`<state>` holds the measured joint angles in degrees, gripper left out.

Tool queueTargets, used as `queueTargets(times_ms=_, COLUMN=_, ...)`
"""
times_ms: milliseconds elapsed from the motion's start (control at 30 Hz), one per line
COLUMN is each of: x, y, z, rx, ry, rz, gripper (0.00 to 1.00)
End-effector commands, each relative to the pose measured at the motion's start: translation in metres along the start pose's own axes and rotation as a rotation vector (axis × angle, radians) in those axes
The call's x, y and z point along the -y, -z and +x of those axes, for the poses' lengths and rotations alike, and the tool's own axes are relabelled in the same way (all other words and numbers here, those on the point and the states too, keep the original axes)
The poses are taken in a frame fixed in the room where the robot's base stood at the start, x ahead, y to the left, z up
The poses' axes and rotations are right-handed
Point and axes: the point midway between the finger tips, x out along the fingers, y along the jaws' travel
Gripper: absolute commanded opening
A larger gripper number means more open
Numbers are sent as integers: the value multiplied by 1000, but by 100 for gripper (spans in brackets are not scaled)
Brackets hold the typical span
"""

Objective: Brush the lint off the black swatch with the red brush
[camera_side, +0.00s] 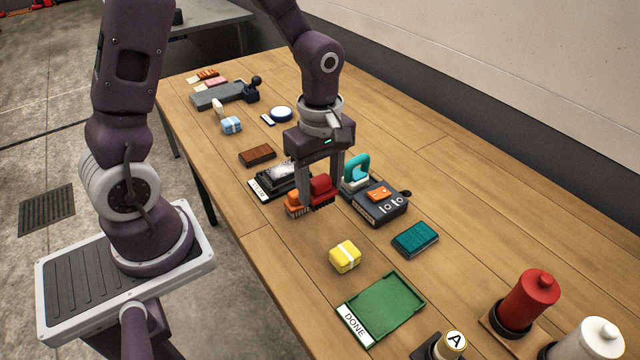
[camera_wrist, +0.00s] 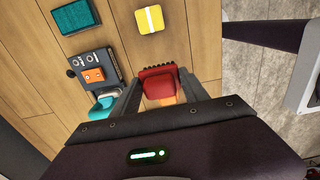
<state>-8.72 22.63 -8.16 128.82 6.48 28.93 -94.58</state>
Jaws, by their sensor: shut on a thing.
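The red brush (camera_side: 321,187) has dark bristles on its underside. My gripper (camera_side: 320,196) is shut on it, one finger on each side. In the wrist view the red brush (camera_wrist: 159,83) shows between the fingers (camera_wrist: 161,88). A black swatch (camera_side: 268,184) with pale lint on it lies just behind and left of the brush in the side view, with a white label at its front. My gripper hides part of the swatch. I cannot tell whether the bristles touch anything.
An orange brush (camera_side: 296,204) stands close beside the left finger. A grey device (camera_side: 376,208) with a teal-handled object (camera_side: 356,168) is close on the right. A yellow block (camera_side: 345,256), a teal block (camera_side: 415,239) and a green DONE tray (camera_side: 385,308) lie nearer the camera.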

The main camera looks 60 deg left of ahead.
Motion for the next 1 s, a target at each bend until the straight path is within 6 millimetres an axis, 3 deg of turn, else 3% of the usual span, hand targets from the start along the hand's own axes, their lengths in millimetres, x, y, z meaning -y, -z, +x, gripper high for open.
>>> queueTargets(times_ms=167, x=-18, y=27, z=-2, rx=-2, ry=2, rz=-134, gripper=20)
queueTargets(times_ms=333, x=-46, y=90, z=-7, rx=-3, ry=5, rz=-416, gripper=20)
queueTargets(times_ms=500, x=-60, y=156, z=-13, rx=-2, ry=3, rz=-674, gripper=20)
queueTargets(times_ms=600, x=-62, y=177, z=-16, rx=-1, ry=1, rz=-756, gripper=20)
queueTargets(times_ms=700, x=-62, y=185, z=-17, rx=0, ry=0, rz=-786, gripper=20)
queueTargets(times_ms=1000, x=-62, y=185, z=-1, rx=0, ry=2, rz=-786, gripper=20)
